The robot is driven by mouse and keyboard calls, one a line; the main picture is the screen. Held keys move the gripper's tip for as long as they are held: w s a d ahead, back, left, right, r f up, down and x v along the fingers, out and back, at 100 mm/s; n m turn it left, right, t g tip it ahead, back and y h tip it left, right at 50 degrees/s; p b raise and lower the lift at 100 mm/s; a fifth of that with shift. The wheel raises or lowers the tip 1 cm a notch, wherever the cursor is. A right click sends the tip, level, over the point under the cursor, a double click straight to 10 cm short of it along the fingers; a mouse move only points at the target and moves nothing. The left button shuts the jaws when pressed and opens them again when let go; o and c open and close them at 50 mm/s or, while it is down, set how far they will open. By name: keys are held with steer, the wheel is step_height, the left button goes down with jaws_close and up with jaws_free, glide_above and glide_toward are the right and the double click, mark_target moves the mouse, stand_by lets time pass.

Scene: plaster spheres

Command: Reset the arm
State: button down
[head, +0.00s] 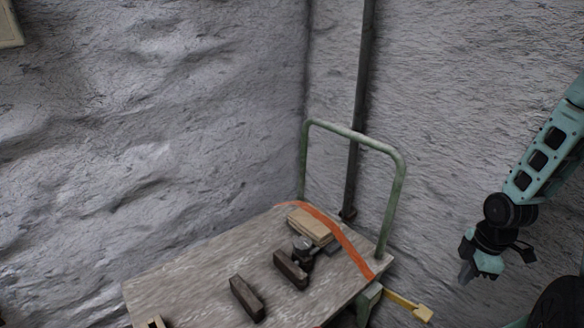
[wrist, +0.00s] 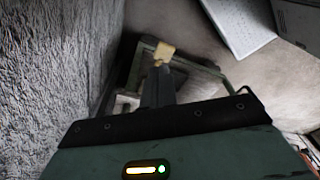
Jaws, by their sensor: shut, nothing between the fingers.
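My gripper (head: 466,273) hangs at the right of the head view, at the end of my teal and black arm. Its fingers point down and are together, with nothing held. It is to the right of the wooden-topped cart (head: 190,270) and apart from it. In the wrist view the closed fingers (wrist: 158,85) show at the middle, beyond the dark edge of the gripper body.
The cart has a green handle (head: 400,185) and an orange strap (head: 345,243). A wooden block (head: 312,226), dark blocks (head: 247,298) and a small metal item (head: 303,245) lie on it. A yellow-ended bar (head: 408,306) juts out right. Rough walls stand behind. A pale panel (wrist: 238,25) shows in the wrist view.

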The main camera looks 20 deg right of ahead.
steer(key=w+a+r+m+h+p, duration=0.1)
steer(key=w+a+r, duration=0.2)
steer(key=a+r, duration=0.55)
steer(key=w+a+r+m+p, duration=0.1)
steer(key=w+a+r, duration=0.35)
steer(key=a, duration=0.75)
steer(key=s+a+r+m, duration=0.1)
steer(key=s+a+r, duration=0.5)
steer(key=s+a, duration=0.2)
steer(key=s+a+r+m+p, duration=0.1)
steer(key=s+a+r, duration=0.5)
steer(key=a, duration=0.6)
steer(key=s, duration=0.2)
steer(key=shift+s+r+g+y, duration=0.3)
steer(key=shift+s, duration=0.1)
